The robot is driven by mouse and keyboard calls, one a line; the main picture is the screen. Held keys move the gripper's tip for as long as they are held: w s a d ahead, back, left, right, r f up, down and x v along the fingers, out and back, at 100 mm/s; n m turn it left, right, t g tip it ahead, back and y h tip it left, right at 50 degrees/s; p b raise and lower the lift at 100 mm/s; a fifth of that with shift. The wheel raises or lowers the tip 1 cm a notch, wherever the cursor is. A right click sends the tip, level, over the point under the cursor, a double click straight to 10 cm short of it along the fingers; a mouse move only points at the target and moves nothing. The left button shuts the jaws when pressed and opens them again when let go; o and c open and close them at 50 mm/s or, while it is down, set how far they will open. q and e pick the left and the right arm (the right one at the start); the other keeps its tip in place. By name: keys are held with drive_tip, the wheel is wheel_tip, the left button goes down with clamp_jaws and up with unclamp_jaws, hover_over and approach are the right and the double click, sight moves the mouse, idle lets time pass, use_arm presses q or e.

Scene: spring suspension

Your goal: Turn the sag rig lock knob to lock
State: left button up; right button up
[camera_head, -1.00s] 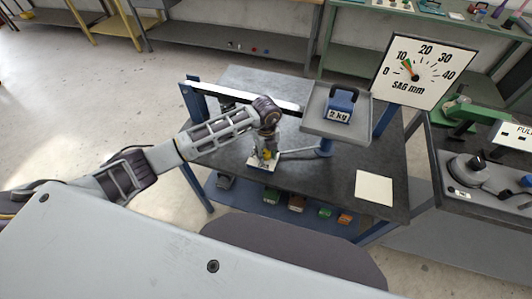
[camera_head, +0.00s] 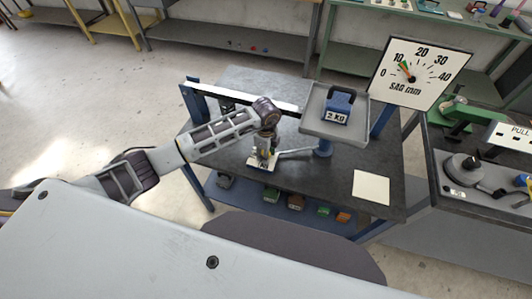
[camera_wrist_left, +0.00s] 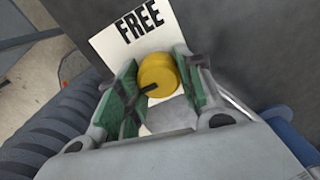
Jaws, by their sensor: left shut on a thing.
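The lock knob (camera_wrist_left: 158,76) is round and yellow with a dark pointer bar, seen in the left wrist view over a white plate (camera_wrist_left: 115,42) marked FREE. My left gripper (camera_wrist_left: 158,82) has its green-padded fingers on both sides of the knob, shut on it. In the head view the left gripper (camera_head: 264,150) points down over the plate on the dark rig table (camera_head: 340,180). The pointer aims to the lower left in the wrist view, away from the word FREE. My right gripper is not seen.
A grey tray (camera_head: 313,127) holding a blue 2 KG weight (camera_head: 337,107) stands just right of the gripper. A sag dial (camera_head: 417,74) stands behind it. A side bench (camera_head: 480,190) is at right.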

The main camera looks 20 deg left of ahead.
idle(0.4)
use_arm(q)
drive_tip(key=o, duration=1)
wheel_tip(320, 180, up, 12)
idle(0.3)
idle(0.6)
